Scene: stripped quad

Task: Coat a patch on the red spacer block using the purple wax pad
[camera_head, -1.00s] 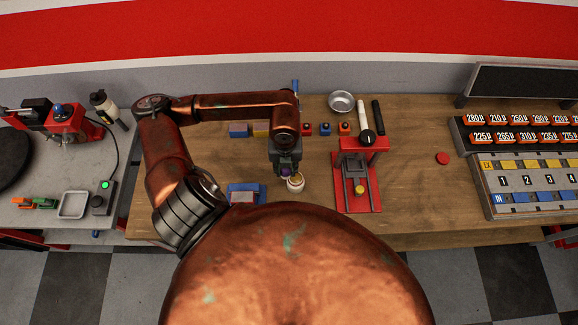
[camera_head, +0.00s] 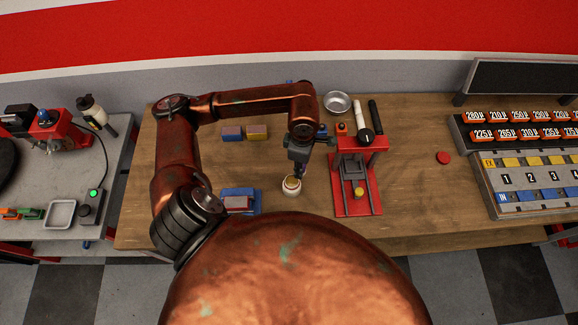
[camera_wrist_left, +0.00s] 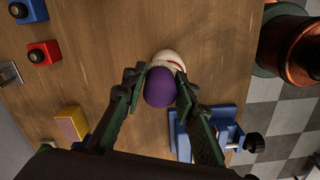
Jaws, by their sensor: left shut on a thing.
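My left gripper (camera_wrist_left: 161,88) is shut on the purple wax pad (camera_wrist_left: 160,88), a rounded purple knob, in the left wrist view. A cream-coloured pot (camera_wrist_left: 170,60) shows just behind the pad there; I cannot tell whether they touch. In the head view my left gripper (camera_head: 299,172) is at the pot (camera_head: 291,186), above its far rim, and the pad is hardly visible. The red spacer block (camera_head: 237,203) seems to be the dull red piece in the blue fixture (camera_head: 253,208), left of the pot. My right gripper is not in view.
A red press (camera_head: 352,205) stands right of the pot. Blue (camera_head: 232,134) and yellow (camera_head: 257,132) blocks lie at the back left. The wood between press and red disc (camera_head: 443,158) is mostly clear.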

